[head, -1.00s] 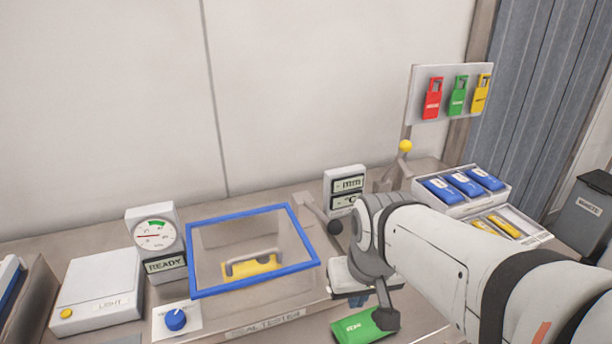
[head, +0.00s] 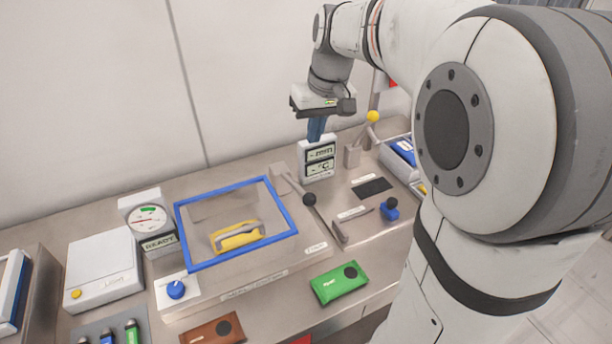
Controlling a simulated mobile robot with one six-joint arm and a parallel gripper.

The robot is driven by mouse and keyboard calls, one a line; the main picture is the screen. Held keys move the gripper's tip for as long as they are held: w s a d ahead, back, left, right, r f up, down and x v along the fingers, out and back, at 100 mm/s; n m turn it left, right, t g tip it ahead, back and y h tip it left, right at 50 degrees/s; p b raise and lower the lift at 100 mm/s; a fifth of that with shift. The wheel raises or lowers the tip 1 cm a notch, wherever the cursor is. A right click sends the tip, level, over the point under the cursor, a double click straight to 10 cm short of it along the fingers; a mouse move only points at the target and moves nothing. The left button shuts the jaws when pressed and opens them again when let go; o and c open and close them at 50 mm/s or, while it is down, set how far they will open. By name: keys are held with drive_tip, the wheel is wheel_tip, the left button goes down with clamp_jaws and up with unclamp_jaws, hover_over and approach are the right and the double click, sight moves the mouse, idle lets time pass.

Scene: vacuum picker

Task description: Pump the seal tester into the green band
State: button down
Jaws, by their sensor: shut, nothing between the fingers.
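The seal tester (head: 240,282) is a grey box with a blue-framed clear lid (head: 184,232), which lies shut over a yellow pouch (head: 236,238). A READY sign (head: 158,243) sits below the gauge. A blue knob (head: 176,289) is at the front left. A grey lever with a black ball (head: 310,199) is at the tester's right side. My gripper (head: 316,131) is shut and empty, with blue fingertips pointing down by the display, apart from the lever.
A mm/°C display (head: 319,160) stands behind the lever. A yellow-ball lever (head: 372,116) is at the back right, near a tray of blue packs (head: 403,151). My arm covers the right.

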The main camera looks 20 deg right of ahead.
drive_tip(key=p+x, duration=0.1)
drive_tip(key=x, duration=0.8)
drive_tip(key=shift+f+p, duration=0.25)
drive_tip(key=shift+p, duration=0.15)
drive_tip(key=s+f, duration=0.1)
drive_tip(key=s+f+p, duration=0.1)
drive_tip(key=f, duration=0.1)
drive_tip(key=shift+f, duration=0.4)
